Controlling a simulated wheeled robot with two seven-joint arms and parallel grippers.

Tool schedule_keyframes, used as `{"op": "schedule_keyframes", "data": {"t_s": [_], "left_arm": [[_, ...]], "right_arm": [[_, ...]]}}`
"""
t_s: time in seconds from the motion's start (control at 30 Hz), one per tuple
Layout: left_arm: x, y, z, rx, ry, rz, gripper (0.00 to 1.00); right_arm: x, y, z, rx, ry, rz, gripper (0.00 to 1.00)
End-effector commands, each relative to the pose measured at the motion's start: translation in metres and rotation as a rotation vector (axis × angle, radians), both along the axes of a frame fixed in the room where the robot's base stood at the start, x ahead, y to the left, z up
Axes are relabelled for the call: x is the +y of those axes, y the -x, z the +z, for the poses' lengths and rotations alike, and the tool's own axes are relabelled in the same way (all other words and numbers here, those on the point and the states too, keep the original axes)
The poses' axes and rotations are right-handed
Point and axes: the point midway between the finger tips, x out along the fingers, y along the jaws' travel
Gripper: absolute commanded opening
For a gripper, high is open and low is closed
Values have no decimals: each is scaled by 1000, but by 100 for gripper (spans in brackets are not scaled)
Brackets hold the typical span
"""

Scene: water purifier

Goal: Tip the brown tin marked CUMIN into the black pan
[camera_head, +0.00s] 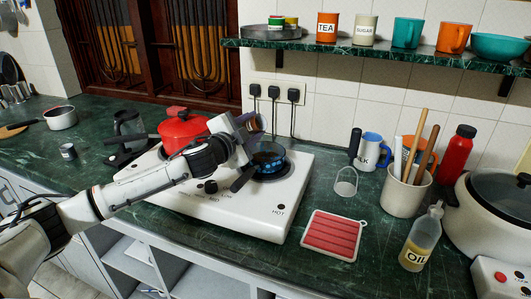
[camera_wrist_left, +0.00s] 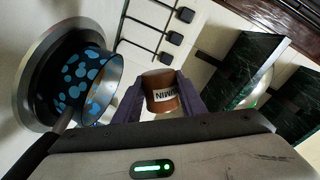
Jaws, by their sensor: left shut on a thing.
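A brown tin (camera_wrist_left: 162,92) with a white label, its lettering upside down in the left wrist view and partly readable as CUMIN, sits between the fingers of my left gripper (camera_wrist_left: 165,98). The gripper is shut on it. In the head view my left gripper (camera_head: 252,124) is above the right burner, and the tin is mostly hidden there. The dark pan with blue spots (camera_head: 268,158) stands on that burner, just below the gripper. In the left wrist view the pan (camera_wrist_left: 90,88) is left of the tin, apart from it. I cannot tell the tin's exact tilt.
A red pot (camera_head: 182,132) stands on the white hob (camera_head: 255,215) left of the pan. A shelf (camera_head: 385,53) with mugs and tins runs above. A blue mug (camera_head: 370,150), a utensil crock (camera_head: 405,192) and an oil bottle (camera_head: 421,240) stand to the right. A red mat (camera_head: 333,234) lies in front.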

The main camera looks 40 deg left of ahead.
Motion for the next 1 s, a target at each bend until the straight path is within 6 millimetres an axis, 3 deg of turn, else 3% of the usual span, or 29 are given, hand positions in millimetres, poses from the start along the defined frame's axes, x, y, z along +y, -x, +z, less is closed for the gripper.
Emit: {"op": "schedule_keyframes", "data": {"t_s": [0.1,0.27,0.37,0.53,0.8,1.0], "left_arm": [[0,0,-3,-3,63,0,16],[-1,0,13,-14,220,2,16],[4,0,0,-24,392,8,16],[18,1,-24,-35,524,10,16],[46,2,-24,-60,861,16,16],[53,3,-22,-66,969,15,16]], "right_arm": [[1,-1,3,-5,-2,0,31],[0,-1,25,-7,-6,-4,31],[-1,1,23,-4,-5,-6,31],[-3,3,11,3,-2,-7,31],[-3,2,51,3,-1,-8,31],[-3,1,62,0,-1,-8,31]]}}
